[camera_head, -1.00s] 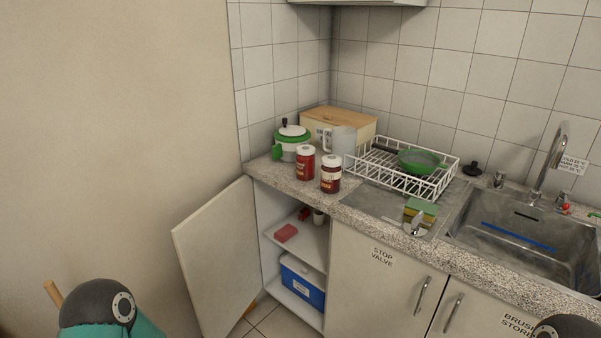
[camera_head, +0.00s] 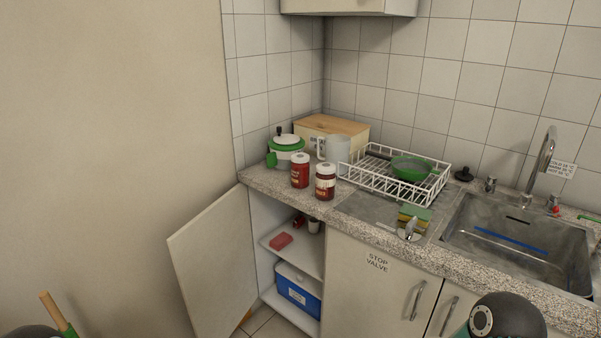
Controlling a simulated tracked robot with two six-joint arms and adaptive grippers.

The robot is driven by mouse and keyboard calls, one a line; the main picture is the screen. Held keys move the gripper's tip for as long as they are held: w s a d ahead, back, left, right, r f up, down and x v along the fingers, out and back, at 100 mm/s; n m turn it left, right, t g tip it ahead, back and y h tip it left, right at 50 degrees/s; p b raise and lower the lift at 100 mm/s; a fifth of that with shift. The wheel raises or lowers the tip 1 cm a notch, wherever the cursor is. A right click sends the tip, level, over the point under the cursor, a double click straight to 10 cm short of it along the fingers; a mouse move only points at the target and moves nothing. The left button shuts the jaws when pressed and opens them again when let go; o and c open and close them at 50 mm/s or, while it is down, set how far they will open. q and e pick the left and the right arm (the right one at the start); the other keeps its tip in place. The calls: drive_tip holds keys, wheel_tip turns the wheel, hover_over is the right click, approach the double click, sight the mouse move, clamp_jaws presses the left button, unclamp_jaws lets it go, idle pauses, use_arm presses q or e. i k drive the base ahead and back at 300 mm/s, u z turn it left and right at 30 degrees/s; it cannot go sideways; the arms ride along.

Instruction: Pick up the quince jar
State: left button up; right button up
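Two jars with white lids stand upright near the front edge of the counter's left end. One is a bright red jar (camera_head: 300,171). The other is a darker red-brown jar (camera_head: 325,183), just right of it and closer to the edge. Their labels are too small to read, so I cannot tell which is the quince jar. Neither gripper is in view; only rounded parts of my arms show at the bottom left and bottom right, well away from the jars.
A white dish rack (camera_head: 357,178) holds a green pan. An open cabinet door (camera_head: 213,262) juts out below. A wooden stick (camera_head: 52,308) stands lower left.

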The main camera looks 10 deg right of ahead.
sight(299, 167)
drive_tip(key=u, duration=0.05)
drive_tip(key=i, duration=0.9)
